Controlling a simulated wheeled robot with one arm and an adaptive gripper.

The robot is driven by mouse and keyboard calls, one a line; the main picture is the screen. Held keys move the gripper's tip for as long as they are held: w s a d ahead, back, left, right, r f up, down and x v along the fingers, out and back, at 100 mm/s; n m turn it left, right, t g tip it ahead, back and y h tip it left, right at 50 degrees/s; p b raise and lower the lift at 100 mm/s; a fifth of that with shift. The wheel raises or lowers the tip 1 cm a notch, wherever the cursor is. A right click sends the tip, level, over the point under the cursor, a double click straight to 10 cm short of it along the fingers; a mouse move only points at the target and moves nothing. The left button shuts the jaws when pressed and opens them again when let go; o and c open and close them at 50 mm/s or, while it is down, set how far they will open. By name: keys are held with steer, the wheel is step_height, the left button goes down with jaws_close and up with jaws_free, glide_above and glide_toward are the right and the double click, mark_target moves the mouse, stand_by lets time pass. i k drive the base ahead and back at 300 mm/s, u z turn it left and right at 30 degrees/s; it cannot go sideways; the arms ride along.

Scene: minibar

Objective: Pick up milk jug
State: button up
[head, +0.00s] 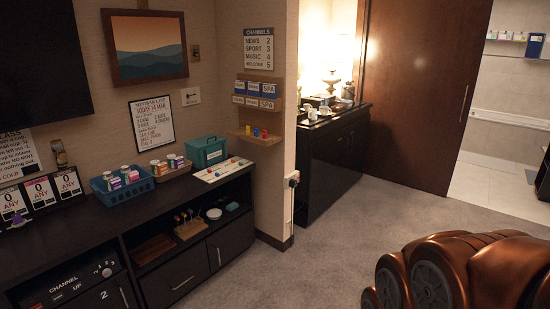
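I cannot clearly pick out a milk jug; the things are too small from here. Small white cups or jugs (312,114) stand on a dark cabinet (318,160) in the lit alcove beyond the wall corner. A darker rounded vessel (348,91) stands near the lamp there. One of these could be the jug, but I cannot tell which. My gripper is not in view.
A glowing lamp (331,82) stands on the far cabinet. The near dark sideboard (75,229) holds a blue basket (121,182), a teal box (206,153) and a board with coloured pieces (221,170). Grey carpet (330,238) lies open between. A brown sliding door (422,90) stands behind.

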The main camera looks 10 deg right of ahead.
mark_target(312, 113)
steer(key=z, duration=0.75)
steer(key=i, duration=3.35)
steer(key=u, duration=1.3)
steer(key=i, duration=0.65)
steer(key=u, duration=0.4)
